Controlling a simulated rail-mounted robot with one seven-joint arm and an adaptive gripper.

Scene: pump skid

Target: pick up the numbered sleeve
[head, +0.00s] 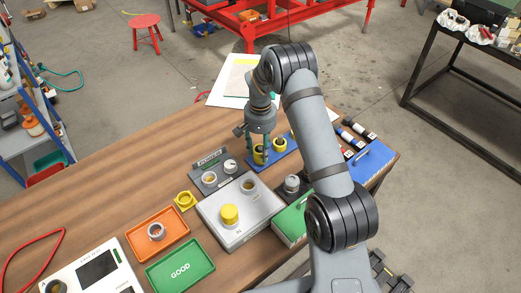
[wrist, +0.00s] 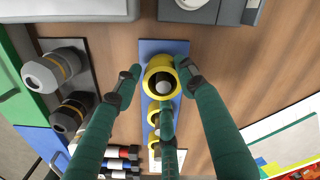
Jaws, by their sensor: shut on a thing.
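Yellow sleeves stand in a row on a blue strip (head: 290,152) on the wooden bench. My gripper (head: 262,151) points down over the strip's near-left end, its green fingers around the end yellow sleeve (head: 259,157). In the wrist view the fingers of my gripper (wrist: 160,85) are shut on this sleeve (wrist: 159,66), with a grey round end showing inside its dark bore. Another yellow sleeve (head: 280,144) stands beside it, and more show farther along the blue strip (wrist: 165,47) in the wrist view. No number is readable. I cannot tell whether the held sleeve is clear of the strip.
A panel with dials (head: 212,181) and a grey box with a yellow knob (head: 230,216) stand close left. An orange tray (head: 140,243), a green GOOD tray (head: 165,283), a green box (head: 287,225) and a blue box (head: 372,163) are nearby. Bare bench lies at upper left.

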